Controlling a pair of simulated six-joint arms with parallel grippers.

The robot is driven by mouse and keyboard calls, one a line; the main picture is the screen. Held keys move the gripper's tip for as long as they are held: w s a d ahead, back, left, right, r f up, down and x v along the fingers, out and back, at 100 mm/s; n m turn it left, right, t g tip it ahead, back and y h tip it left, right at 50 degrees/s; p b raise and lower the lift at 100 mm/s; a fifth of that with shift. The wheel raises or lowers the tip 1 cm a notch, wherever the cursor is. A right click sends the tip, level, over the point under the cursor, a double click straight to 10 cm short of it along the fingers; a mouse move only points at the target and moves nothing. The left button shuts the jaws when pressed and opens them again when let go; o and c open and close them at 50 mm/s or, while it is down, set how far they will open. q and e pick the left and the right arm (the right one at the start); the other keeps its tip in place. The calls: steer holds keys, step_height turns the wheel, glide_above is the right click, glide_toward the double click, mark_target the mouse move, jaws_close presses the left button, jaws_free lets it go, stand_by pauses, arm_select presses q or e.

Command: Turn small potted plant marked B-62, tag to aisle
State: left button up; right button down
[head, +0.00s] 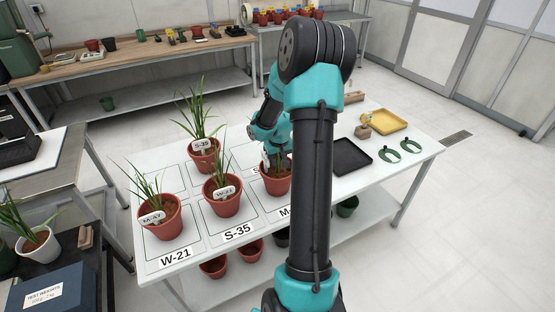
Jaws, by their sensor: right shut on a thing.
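My right gripper (273,152) reaches down over a terracotta potted plant (279,186) in the middle of the white table (370,205). It is shut on this plant; its fingertips are mostly hidden by my own arm. The plant's tag is not readable, so I cannot confirm B-62. Other terracotta pots with grassy leaves stand on the table: one tagged S-35 (203,160) at the back, one whose tag seems to read W-21 (223,204), and one whose tag seems to read M-47 (163,226) at front left. My left gripper is not in view.
Outlined squares on the table have labels W-21 (175,256), S-35 (238,232) and a partly hidden M label. A black tray (351,156), yellow tray (382,121) and green-handled tools (398,153) lie at right. Pots sit on the lower shelf.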

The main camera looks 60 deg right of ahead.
steer(key=n, duration=0.4)
steer(key=shift+n+y, duration=0.3)
steer(key=shift+n, duration=0.1)
steer(key=n, duration=0.4)
steer(key=n+y, duration=0.1)
steer(key=n, duration=0.8)
steer(key=shift+n, duration=0.3)
steer(key=shift+f, duration=0.15)
stand_by(0.9)
steer(key=c, duration=0.8)
jaws_free()
steer(key=shift+y, duration=0.3)
